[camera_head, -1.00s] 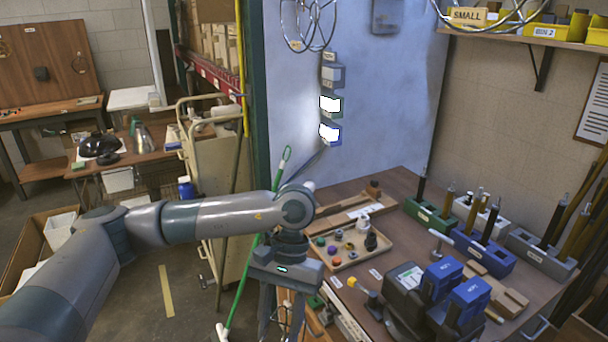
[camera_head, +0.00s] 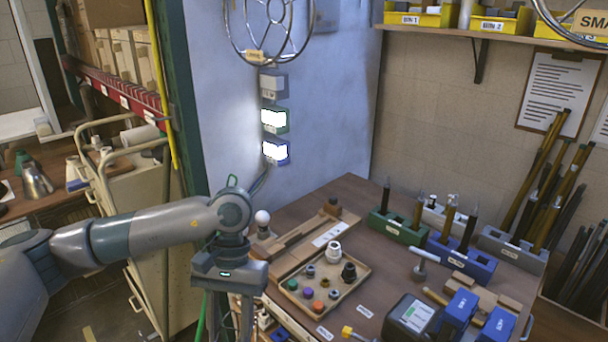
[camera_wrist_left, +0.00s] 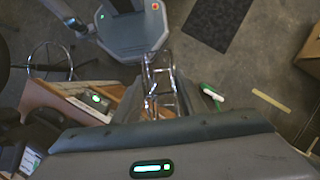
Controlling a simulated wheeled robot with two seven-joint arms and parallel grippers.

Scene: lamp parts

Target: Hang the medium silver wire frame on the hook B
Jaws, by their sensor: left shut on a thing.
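My left gripper (camera_head: 228,290) points down in the head view, left of the workbench, with its lower part cut off by the frame edge. In the left wrist view it is shut on a silver wire piece (camera_wrist_left: 162,82), of which only part shows; its size cannot be told. One silver wire ring frame (camera_head: 270,28) with a small unreadable tag hangs at the top in front of the pale board. Part of another wire frame (camera_head: 553,22), with a tag reading "SMA", shows at the top right. No hook marked B can be made out. My right gripper is not in view.
The workbench (camera_head: 345,195) carries a parts tray (camera_head: 322,290), tool holders (camera_head: 470,262) and blue-topped devices (camera_head: 495,325). Lit boxes (camera_head: 275,120) are on the pale board (camera_head: 225,110). A cart (camera_head: 135,200) stands left, beside a green post (camera_head: 170,70). A shelf with yellow bins (camera_head: 420,17) is upper right.

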